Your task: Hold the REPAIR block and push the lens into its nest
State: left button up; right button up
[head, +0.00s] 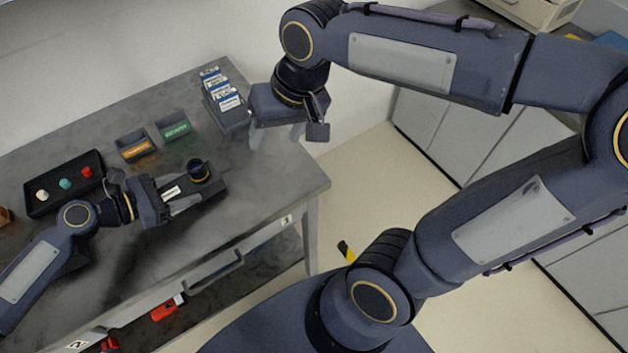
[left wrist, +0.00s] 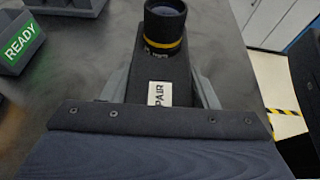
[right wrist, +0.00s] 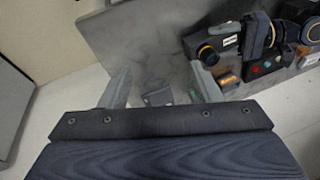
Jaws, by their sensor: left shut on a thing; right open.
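The dark REPAIR block (head: 213,191) lies on the grey bench top, its white label showing. My left gripper (head: 190,197) is shut on it, a finger along each side; the block also shows in the left wrist view (left wrist: 168,73). The black lens (head: 199,169) with a yellow ring stands upright at the block's far end, also in the left wrist view (left wrist: 165,25). I cannot tell how deep it sits in its nest. My right gripper (head: 277,136) is open and empty, above the bench's right edge, away from the lens. The right wrist view shows the lens (right wrist: 207,52) too.
Two small trays, orange-labelled (head: 135,147) and green READY (head: 173,127), stand behind the block. A rack of labelled cards (head: 226,103) stands at the back. A black box with coloured knobs (head: 52,205) is at left. Bench right of the block is clear.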

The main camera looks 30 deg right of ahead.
jog(key=s+d+f+t, duration=0.1)
jog(key=s+f, duration=0.1)
jog(key=s, duration=0.3)
jog(key=s+d+f+t+y, duration=0.1)
jog(key=s+f, duration=0.1)
jog(key=s, duration=0.3)
jog(key=shift+s+d+f+t, duration=0.25)
jog(key=shift+s+f+t, duration=0.05)
jog(key=shift+s+t, duration=0.1)
pick_arm(q)
jog(key=o, duration=1.1)
jog(key=shift+a, duration=0.1)
